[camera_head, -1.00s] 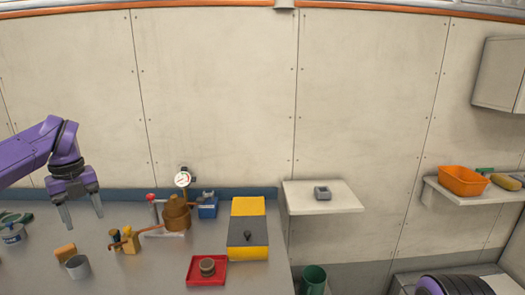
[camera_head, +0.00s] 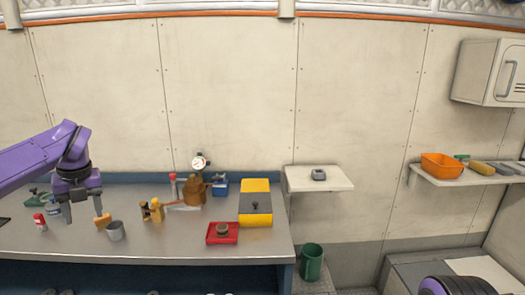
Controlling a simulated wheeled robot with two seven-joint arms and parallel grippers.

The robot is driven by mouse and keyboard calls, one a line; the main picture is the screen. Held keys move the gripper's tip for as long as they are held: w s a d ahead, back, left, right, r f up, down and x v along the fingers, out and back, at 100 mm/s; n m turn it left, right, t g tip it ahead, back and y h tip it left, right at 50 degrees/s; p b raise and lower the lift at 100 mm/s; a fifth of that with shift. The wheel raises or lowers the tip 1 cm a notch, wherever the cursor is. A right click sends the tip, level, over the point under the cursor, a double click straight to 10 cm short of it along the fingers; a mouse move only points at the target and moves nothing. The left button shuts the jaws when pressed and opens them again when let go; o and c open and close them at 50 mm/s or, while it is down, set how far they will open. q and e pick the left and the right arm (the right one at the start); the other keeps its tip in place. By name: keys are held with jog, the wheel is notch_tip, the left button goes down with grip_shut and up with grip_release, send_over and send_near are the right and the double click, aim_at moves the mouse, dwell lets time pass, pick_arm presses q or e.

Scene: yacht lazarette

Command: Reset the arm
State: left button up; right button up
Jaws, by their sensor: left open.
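My left arm comes in from the left in purple. Its left gripper (camera_head: 83,218) is open and empty, fingers pointing down, above the left part of the metal workbench (camera_head: 170,245). A tan block (camera_head: 103,221) and a grey cup (camera_head: 116,231) are just right of the fingers. In the picture the fingers overlap a blue-and-white container (camera_head: 54,208); I cannot tell the gap. A purple part of my other arm (camera_head: 445,285) shows at the lower right edge, but the right gripper is not in view.
On the bench are a brown pot with a gauge (camera_head: 193,190), a red tray (camera_head: 222,240), a yellow-and-grey box (camera_head: 255,207) and a red-capped can (camera_head: 40,221). A wall shelf holds a grey item (camera_head: 318,174). Right shelf holds an orange bin (camera_head: 441,166). A green bucket (camera_head: 311,262) stands below.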

pick_arm(q)
jog(key=w+d+f+m+t+y, duration=0.2)
jog(key=d+f+m+y, duration=0.15)
jog(key=f+m, duration=0.3)
jog(key=w+d+f+m+t+y, duration=0.2)
jog(key=f+m+y, duration=0.3)
jog(key=f+m, duration=0.15)
jog(key=s+d+f+m+t+h, duration=0.4)
jog(key=d+f+m, duration=0.4)
jog(key=f+m, duration=0.4)
jog(key=s+d+f+m+h, duration=0.1)
jog(key=s+d+f+m, duration=0.35)
jog(key=s+f, duration=0.45)
jog(key=s+f+m+g+h, duration=0.1)
jog(key=s+f+m, duration=0.3)
jog(key=s, duration=0.8)
jog(key=s+f+m+g+h, duration=0.1)
jog(key=s+f+m+g, duration=0.3)
jog(key=s, duration=0.8)
notch_tip(320, 180, down, 2)
jog(key=shift+s+d+f+g, duration=0.1)
jog(key=shift+s+d+g, duration=0.05)
jog(key=shift+s+g, duration=0.2)
jog(key=shift+s, duration=0.1)
